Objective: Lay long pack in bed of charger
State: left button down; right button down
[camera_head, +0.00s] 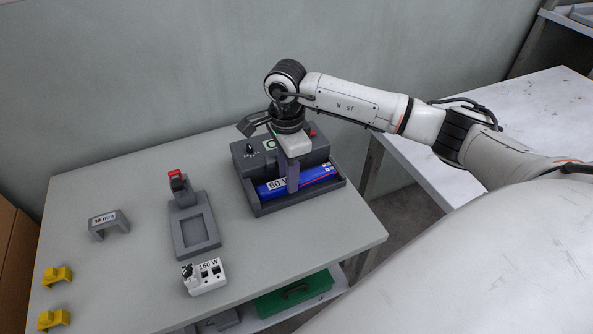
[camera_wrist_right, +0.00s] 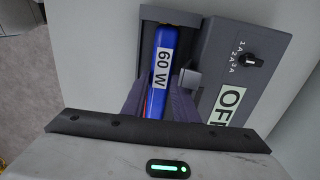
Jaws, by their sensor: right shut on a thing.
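The long pack (camera_head: 313,178) is blue with a "60 W" label and lies along the bed of the dark grey charger (camera_head: 263,209). It also shows in the right wrist view (camera_wrist_right: 161,70), with the charger's bed wall (camera_wrist_right: 148,14) around it. My right gripper (camera_head: 292,186) reaches down over the middle of the pack and is shut on it, one finger on each side. The pack's underside is hidden, so I cannot tell whether it rests fully on the bed floor. My left gripper is not in view.
The charger has a knob (camera_wrist_right: 249,60) and a label starting "OF" (camera_wrist_right: 227,103). Left of it stand a grey stand with a red top (camera_head: 196,228), a white "150 W" block (camera_head: 205,277), a grey "38 mm" bracket (camera_head: 108,226) and yellow clips (camera_head: 57,276). A green box (camera_head: 293,295) sits below.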

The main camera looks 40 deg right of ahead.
jog(key=shift+r, duration=0.15)
jog(key=shift+r+p, duration=1.65)
jog(key=shift+r, duration=0.8)
jog(key=shift+r+p, duration=0.35)
jog(key=shift+r, duration=2.1)
